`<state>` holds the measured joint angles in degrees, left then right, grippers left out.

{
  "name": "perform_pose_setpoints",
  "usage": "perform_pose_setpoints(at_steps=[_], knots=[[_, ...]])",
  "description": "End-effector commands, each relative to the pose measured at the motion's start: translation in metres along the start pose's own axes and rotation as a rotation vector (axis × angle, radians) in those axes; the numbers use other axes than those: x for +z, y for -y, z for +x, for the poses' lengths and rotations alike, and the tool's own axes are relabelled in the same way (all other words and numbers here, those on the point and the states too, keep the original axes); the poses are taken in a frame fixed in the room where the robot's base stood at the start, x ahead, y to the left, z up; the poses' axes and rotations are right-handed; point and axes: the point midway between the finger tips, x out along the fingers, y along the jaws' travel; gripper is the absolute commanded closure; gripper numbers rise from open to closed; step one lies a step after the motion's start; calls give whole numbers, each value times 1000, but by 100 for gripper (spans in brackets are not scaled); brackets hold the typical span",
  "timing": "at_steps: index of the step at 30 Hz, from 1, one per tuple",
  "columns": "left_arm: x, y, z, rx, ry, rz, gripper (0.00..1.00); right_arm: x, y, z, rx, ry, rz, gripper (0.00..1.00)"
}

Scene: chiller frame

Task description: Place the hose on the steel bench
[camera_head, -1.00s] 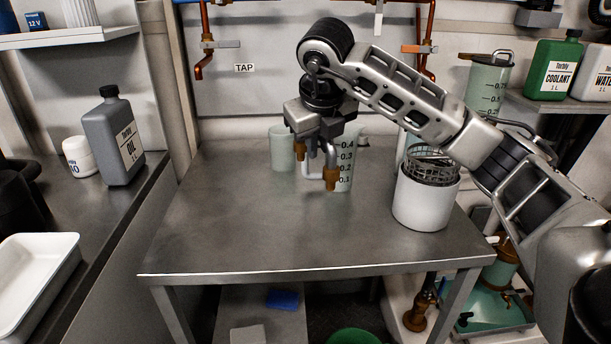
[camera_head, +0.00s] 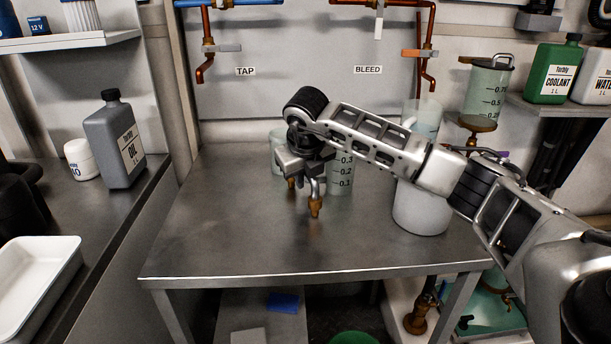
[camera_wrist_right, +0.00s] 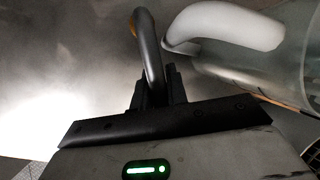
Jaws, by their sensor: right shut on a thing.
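The hose (camera_head: 315,190) is a short grey bent tube with brass ends. My right gripper (camera_head: 304,170) is shut on it, pointing down over the middle of the steel bench (camera_head: 240,235). The brass ends hang low over the bench top; I cannot tell whether they touch it. In the right wrist view the hose (camera_wrist_right: 148,50) arches up from between the dark fingers (camera_wrist_right: 155,88), with a brass bit at its far side. My left gripper is not in view.
A clear measuring jug (camera_head: 341,174) and another clear vessel (camera_head: 277,150) stand just behind the gripper. A white pot (camera_head: 420,212) stands right on the bench, partly under my arm. The bench's front and left are clear. A grey oil bottle (camera_head: 115,140) stands on the left counter.

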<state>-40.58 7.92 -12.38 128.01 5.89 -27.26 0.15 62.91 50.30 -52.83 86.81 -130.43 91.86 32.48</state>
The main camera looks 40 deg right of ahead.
Motion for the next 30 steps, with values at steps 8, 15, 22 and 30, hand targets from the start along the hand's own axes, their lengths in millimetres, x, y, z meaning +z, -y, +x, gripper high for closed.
perform_pose_setpoints(at_steps=[8, 15, 22, 30], knots=[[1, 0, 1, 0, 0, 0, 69, -1, 0, 1, 0, 0, 0, 63], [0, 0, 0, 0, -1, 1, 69, 0, 0, 0, 0, 0, 0, 63], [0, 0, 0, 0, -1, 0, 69, 1, 0, -28, 1, 5, -2, 63], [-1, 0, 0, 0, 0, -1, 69, 1, 0, -87, 1, 5, -1, 63]])
